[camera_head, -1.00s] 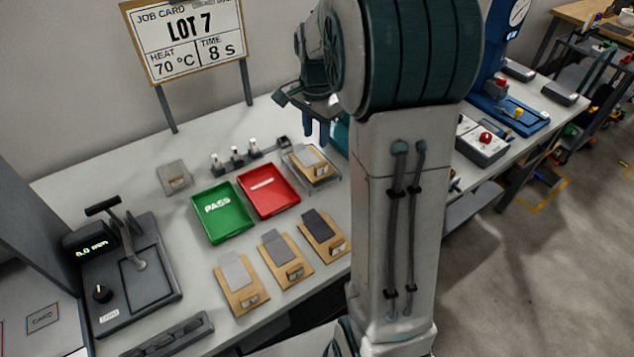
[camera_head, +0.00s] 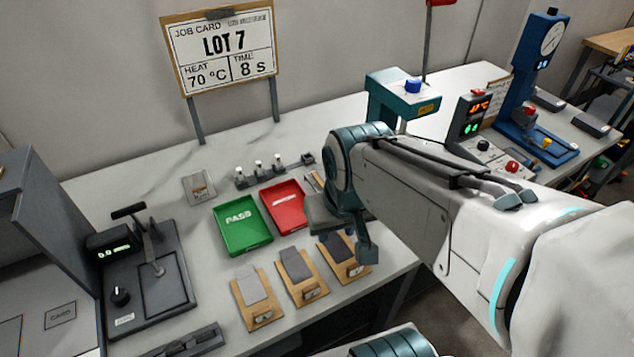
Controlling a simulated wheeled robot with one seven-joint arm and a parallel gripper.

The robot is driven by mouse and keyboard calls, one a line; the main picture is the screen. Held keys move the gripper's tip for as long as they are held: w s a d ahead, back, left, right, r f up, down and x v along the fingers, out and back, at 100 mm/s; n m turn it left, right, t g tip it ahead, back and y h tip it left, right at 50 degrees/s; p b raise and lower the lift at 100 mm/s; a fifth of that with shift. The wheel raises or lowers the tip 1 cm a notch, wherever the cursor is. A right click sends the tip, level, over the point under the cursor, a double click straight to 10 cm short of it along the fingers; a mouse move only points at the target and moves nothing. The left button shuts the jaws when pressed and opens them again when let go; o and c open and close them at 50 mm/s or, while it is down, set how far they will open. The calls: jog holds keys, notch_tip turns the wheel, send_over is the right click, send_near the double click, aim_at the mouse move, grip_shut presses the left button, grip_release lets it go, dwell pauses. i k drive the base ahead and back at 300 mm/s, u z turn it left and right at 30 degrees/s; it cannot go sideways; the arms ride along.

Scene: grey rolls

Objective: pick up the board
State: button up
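Three tan boards lie in a row at the table's front: a left board (camera_head: 258,312) with a light grey sheet, a middle board (camera_head: 303,284) with a darker grey sheet, and a right board (camera_head: 342,262) with a dark sheet. Each has a small clip-like block at its front end. I cannot tell which one the task means. My gripper (camera_head: 367,252) hangs beside the right end of the right board and partly covers it. I cannot tell whether it touches. Its fingers overlap in view, so their opening is hidden.
A green PASS tray (camera_head: 242,226) and a red tray (camera_head: 284,206) sit behind the boards. A press-like device (camera_head: 150,270) stands at left. A job card (camera_head: 222,48) reads LOT 7, 70 °C, 8 s. A teal machine (camera_head: 400,98) stands behind my arm.

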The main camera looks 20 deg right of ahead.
aim_at(304, 283)
jog(key=z, duration=0.55)
jog(key=k, duration=1.25)
jog(key=u, duration=0.3)
jog(key=i, duration=0.85)
jog(key=u, duration=0.1)
